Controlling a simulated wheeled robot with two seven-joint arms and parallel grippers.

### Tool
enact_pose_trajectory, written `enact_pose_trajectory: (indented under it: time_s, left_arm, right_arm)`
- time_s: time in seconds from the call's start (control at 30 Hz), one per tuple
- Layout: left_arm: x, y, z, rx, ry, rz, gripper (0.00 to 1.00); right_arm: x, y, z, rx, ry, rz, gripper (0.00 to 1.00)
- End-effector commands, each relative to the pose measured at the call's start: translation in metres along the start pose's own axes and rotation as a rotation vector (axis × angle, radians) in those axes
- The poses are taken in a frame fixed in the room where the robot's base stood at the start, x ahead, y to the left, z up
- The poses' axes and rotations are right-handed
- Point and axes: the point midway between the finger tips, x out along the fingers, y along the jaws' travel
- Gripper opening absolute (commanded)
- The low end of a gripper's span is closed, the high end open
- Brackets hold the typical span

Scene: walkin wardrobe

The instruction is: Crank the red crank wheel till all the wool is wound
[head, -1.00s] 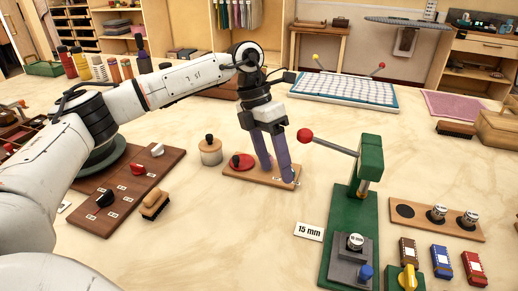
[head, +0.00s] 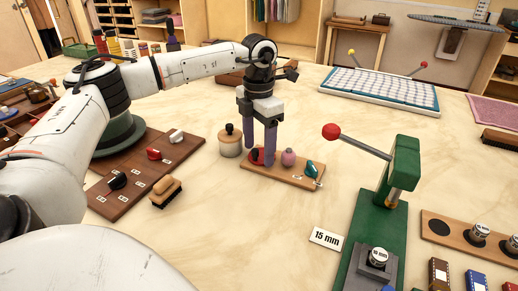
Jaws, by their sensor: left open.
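The red crank wheel (head: 255,156) sits at the left end of a small wooden board (head: 262,177) in the middle of the table. A round pink ball (head: 288,158), apparently the wool, stands on the board to the right of the wheel. A teal piece (head: 311,168) with a thin metal part is at the board's right end. My left gripper (head: 258,148) points down with its purple fingers apart, at the wheel. One finger partly hides the wheel; I cannot tell whether they touch. My right gripper is not in view.
A lidded jar (head: 230,142) stands close left of the board. A brush (head: 166,191) and a dark wooden switch board (head: 130,185) lie further left. A green press (head: 378,235) with a red-knobbed lever (head: 358,141) rises to the right.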

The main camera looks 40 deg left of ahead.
Motion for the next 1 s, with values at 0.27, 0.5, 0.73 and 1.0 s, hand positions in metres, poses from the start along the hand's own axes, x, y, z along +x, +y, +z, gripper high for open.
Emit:
enact_pose_trajectory:
  time_s: [0.27,0.5,0.73,1.0]
  left_arm:
    - [0.006,0.0,0.0,0.0,0.0,0.0,0.62]
    - [0.005,0.0,0.0,0.0,0.0,0.0,0.35]
    - [0.004,0.0,0.0,-0.012,0.0,0.0,0.32]
    - [0.003,-0.001,0.0,-0.118,0.0,0.0,0.32]
  right_arm:
    - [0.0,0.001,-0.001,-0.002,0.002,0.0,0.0]
    - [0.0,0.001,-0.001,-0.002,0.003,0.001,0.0]
    - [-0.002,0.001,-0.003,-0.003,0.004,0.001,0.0]
    - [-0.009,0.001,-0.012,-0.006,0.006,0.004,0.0]
